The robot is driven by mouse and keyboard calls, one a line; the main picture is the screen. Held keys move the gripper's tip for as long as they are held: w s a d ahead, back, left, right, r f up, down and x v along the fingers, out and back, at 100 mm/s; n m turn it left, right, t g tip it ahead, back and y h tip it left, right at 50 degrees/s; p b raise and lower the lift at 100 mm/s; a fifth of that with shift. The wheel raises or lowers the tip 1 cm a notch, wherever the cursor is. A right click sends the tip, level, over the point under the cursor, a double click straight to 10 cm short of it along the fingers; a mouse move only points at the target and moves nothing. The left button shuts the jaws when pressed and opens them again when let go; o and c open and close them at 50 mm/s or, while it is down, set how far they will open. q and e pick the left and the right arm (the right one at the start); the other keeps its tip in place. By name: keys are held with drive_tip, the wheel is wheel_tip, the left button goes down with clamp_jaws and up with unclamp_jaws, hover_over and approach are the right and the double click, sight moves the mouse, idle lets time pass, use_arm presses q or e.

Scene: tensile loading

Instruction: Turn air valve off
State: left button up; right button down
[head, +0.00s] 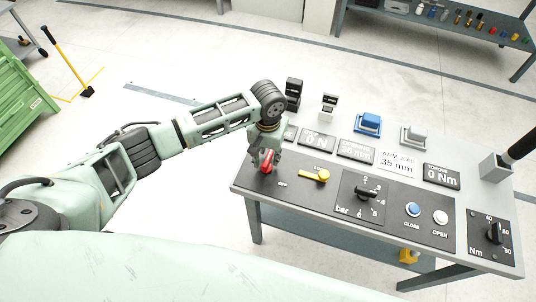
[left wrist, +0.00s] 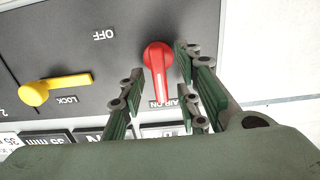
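The red air valve handle (head: 267,160) sits at the left end of the black control panel. In the left wrist view the handle (left wrist: 158,58) points down the picture, toward the partly hidden AIR ON label (left wrist: 178,104). The OFF label (left wrist: 104,35) is off to its left there. My left gripper (left wrist: 160,85) is open, with green-padded fingers on both sides of the handle. A gap shows between the handle and the left fingers; the right fingers are very close, and I cannot tell if they touch. My right gripper is not in view.
A yellow LOCK lever (head: 315,175) is just right of the red handle. Further right are a bar dial (head: 366,188), CLOSE (head: 413,209) and OPEN (head: 440,217) buttons and a torque knob (head: 493,232). Display blocks (head: 356,151) line the panel's back edge.

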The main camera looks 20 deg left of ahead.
use_arm(q)
clamp_jaws()
drive_tip(key=shift+d+r+m+p, duration=0.1)
drive_tip(key=shift+m+p, duration=0.55)
drive_tip(key=shift+d+r+m+p, duration=0.1)
drive_tip(key=shift+m+p, duration=0.55)
drive_tip(key=m, duration=0.1)
drive_tip(key=m+p, duration=0.1)
drive_tip(key=m, duration=0.1)
drive_tip(key=m+p, duration=0.1)
drive_tip(key=shift+s+d+m, duration=0.15)
drive_tip(key=shift+d+m, duration=0.15)
drive_tip(key=m, duration=0.1)
drive_tip(key=m+p, duration=0.1)
drive_tip(key=m, duration=0.1)
drive_tip(key=m+p, duration=0.1)
drive_tip(key=m, duration=0.1)
drive_tip(key=shift+s+d+f, duration=0.1)
drive_tip(key=shift+s+d, duration=0.1)
drive_tip(key=shift+s, duration=0.05)
drive_tip(key=m, duration=0.3)
drive_tip(key=m+p, duration=0.1)
drive_tip(key=m, duration=0.1)
drive_tip(key=shift+s+d, duration=0.1)
drive_tip(key=shift+s, duration=0.25)
drive_tip(key=shift+m, duration=0.5)
